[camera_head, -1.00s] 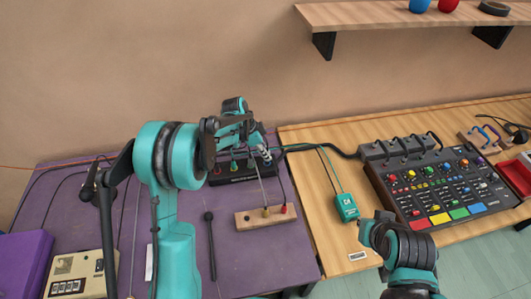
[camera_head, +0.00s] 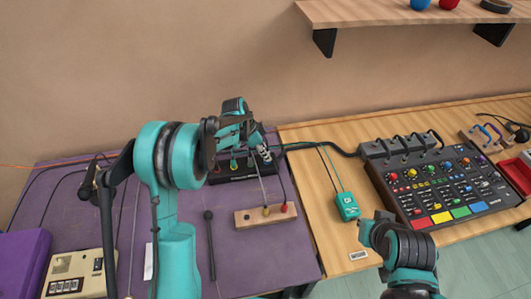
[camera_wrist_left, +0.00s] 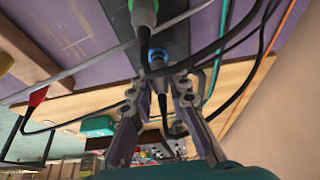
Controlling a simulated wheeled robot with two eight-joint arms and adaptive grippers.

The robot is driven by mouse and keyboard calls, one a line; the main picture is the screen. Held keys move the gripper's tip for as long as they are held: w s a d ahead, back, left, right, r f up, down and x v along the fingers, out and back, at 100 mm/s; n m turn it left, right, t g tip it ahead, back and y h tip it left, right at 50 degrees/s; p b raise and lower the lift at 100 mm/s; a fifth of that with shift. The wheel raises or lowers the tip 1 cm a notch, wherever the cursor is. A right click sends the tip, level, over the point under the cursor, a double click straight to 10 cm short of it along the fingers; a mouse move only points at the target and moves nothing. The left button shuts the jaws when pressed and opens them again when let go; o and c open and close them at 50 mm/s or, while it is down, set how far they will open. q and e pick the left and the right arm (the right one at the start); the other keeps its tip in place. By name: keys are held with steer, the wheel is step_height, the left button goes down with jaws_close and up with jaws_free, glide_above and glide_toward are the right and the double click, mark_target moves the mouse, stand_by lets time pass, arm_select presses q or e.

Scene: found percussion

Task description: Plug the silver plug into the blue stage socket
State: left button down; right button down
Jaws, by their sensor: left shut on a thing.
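The black stage box (camera_head: 232,180) stands on the purple table, with coloured sockets along it. My left gripper (camera_head: 264,153) is at its right end. In the left wrist view the fingers (camera_wrist_left: 160,92) are shut on the silver plug, which is mostly hidden between them; a dark cable hangs below. The blue stage socket (camera_wrist_left: 157,60) is right in front of the fingertips, and I cannot tell whether the plug is inside it. A green-ringed connector (camera_wrist_left: 143,12) sits beside it in the box.
A wooden block (camera_head: 250,217) with a red plug (camera_head: 284,208) lies in front of the box. A teal device (camera_head: 347,206) and a mixer (camera_head: 440,187) are on the wooden table to the right. Several cables cross near the box. A black mallet (camera_head: 210,245) lies nearer.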

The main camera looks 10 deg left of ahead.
arm_select(q)
steer(key=shift+f+b, duration=0.55)
steer(key=shift+f, duration=0.2)
steer(key=c, duration=1.4)
jaws_free()
steer(key=shift+o, duration=0.2)
steer(key=v, duration=1.2)
